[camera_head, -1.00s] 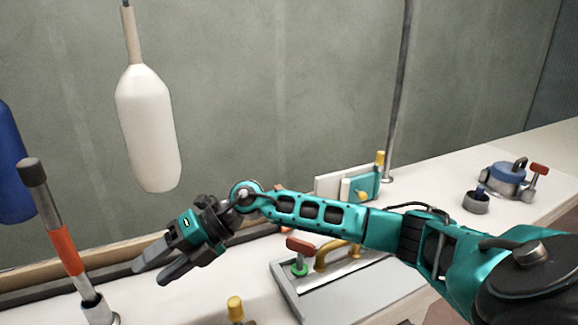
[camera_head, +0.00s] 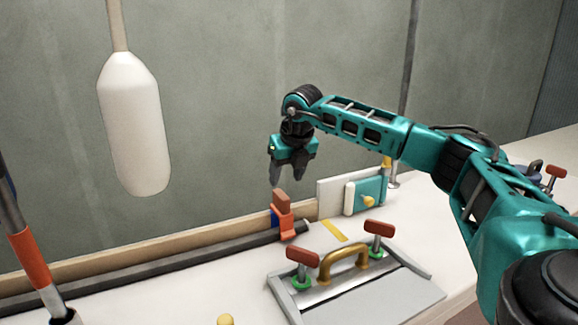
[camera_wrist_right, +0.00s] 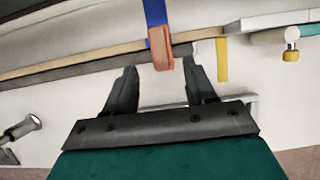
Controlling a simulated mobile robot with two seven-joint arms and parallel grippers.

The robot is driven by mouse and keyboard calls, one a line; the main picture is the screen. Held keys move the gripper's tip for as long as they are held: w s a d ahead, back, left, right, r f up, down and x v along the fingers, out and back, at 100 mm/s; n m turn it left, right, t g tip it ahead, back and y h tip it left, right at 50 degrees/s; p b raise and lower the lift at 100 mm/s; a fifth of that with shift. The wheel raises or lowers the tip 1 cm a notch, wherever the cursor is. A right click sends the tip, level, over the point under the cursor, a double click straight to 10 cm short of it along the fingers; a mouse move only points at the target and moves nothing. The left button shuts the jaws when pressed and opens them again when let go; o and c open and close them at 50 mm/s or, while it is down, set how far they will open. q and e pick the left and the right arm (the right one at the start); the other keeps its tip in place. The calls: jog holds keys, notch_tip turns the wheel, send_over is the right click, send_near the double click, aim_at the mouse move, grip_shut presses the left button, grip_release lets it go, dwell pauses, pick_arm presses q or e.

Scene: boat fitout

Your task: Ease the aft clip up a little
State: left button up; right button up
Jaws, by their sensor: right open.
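A clip with a blue body, an orange front and a brownish-red upright tab (camera_head: 286,221) sits at the right end of the dark rail (camera_head: 180,261). It is the only such clip in view; I cannot tell its fore or aft position from a label. My right gripper (camera_head: 291,183) points down just above the clip, open and empty. In the wrist view the clip's tab (camera_wrist_right: 161,50) shows between and beyond the two fingertips (camera_wrist_right: 160,70), with no visible grip on it. My left gripper is out of view.
A grey hatch frame (camera_head: 375,300) with a brass handle (camera_head: 343,262) and two red-knobbed latches lies in front. A white and teal block (camera_head: 366,193) stands right of the clip, near a yellow strip (camera_head: 333,230). A white fender (camera_head: 135,125) hangs left.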

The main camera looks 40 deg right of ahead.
aim_at(280, 193)
jog(key=b+x, duration=0.1)
jog(key=x, duration=0.7)
jog(key=shift+w+f, duration=0.1)
jog(key=shift+f, duration=0.2)
jog(key=shift+c, duration=0.3)
grip_shut()
jog(key=shift+w+r, duration=0.15)
jog(key=shift+r, duration=0.4)
dwell(0.5)
jog(key=shift+r, duration=0.1)
